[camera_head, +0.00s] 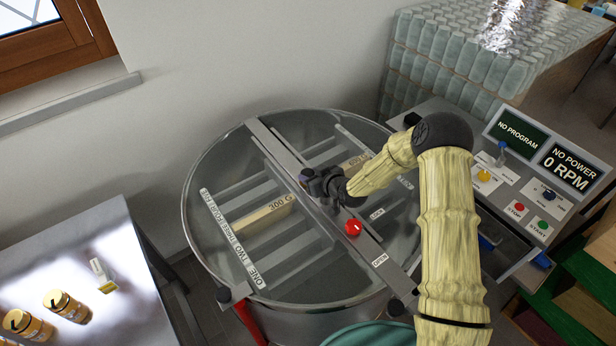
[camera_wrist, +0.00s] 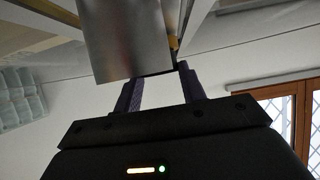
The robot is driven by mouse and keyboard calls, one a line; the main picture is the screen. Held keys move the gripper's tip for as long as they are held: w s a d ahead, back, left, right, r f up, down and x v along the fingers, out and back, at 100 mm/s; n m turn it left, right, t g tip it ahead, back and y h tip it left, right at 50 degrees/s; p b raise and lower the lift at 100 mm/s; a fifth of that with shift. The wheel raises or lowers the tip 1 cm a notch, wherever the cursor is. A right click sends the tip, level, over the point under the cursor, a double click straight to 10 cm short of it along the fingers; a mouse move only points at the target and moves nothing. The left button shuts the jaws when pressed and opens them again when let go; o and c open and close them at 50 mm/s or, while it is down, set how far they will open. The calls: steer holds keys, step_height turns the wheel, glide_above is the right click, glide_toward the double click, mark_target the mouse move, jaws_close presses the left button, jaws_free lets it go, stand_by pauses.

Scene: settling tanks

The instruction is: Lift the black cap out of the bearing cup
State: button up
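I cannot make out the black cap or the bearing cup in either view; my gripper and the metal crossbar cover that area. My gripper (camera_head: 308,178) is low over the crossbar (camera_head: 270,143) that spans the round tank (camera_head: 205,165), near its middle. In the wrist view its two dark purple fingers (camera_wrist: 160,88) stand apart, with bare wall seen between their lower parts. A grey metal plate (camera_wrist: 130,45) hides the fingertips. A small dark piece shows beside the plate's edge, too unclear to name. Whether the fingers hold anything cannot be told.
A red knob (camera_head: 353,228) sits on the crossbar, close to my gripper. A control panel (camera_head: 545,165) reading "NO POWER 0 RPM" stands at right, with stacked bottles (camera_head: 460,55) behind. A metal table (camera_head: 60,240) with amber jars (camera_head: 28,325) is at left. A window is upper left.

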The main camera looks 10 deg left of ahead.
steer(key=c, duration=0.3)
steer(key=shift+r, duration=0.1)
steer(key=shift+c, duration=0.2)
step_height(320, 180, up, 10)
steer(key=b, duration=0.3)
stand_by(0.5)
